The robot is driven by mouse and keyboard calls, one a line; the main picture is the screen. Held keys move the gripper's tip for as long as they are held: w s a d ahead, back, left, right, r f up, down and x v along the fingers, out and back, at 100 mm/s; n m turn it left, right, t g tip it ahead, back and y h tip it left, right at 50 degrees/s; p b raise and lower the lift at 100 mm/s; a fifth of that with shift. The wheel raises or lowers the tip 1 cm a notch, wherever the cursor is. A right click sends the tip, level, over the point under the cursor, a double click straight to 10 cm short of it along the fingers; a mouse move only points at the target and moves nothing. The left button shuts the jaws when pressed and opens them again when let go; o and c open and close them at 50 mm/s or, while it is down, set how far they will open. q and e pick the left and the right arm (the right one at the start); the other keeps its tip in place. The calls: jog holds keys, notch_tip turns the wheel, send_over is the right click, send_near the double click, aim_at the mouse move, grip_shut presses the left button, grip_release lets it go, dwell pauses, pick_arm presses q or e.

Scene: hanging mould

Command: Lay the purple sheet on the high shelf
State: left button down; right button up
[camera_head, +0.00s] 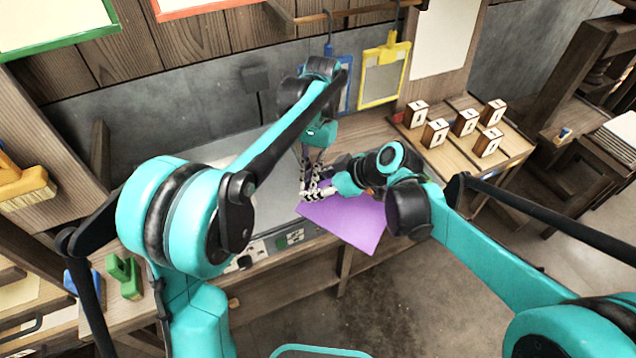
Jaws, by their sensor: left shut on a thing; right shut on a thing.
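The purple sheet (348,222) is a flat, thin piece held above the front edge of the workbench, with its lower corner hanging out over the floor. My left gripper (308,180) reaches down from above and is shut on the sheet's far left part. My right gripper (318,194) comes in from the right, close beside the left one, and is shut on the sheet's far edge. My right wrist and forearm hide the sheet's right side. The fingertips overlap, so the exact grip points are hard to see. I cannot tell which surface is the high shelf.
A grey metal plate (268,188) lies on the bench behind my grippers. Blue and yellow frames (384,75) hang from a wooden rail (345,12). Several small wooden blocks (466,122) stand on the right bench. Green (124,276) and yellow-orange (22,184) hand tools are at left.

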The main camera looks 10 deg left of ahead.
pick_arm(q)
jog(key=c, duration=1.6)
grip_release()
jog(key=shift+s, duration=0.15)
jog(key=shift+c, duration=0.2)
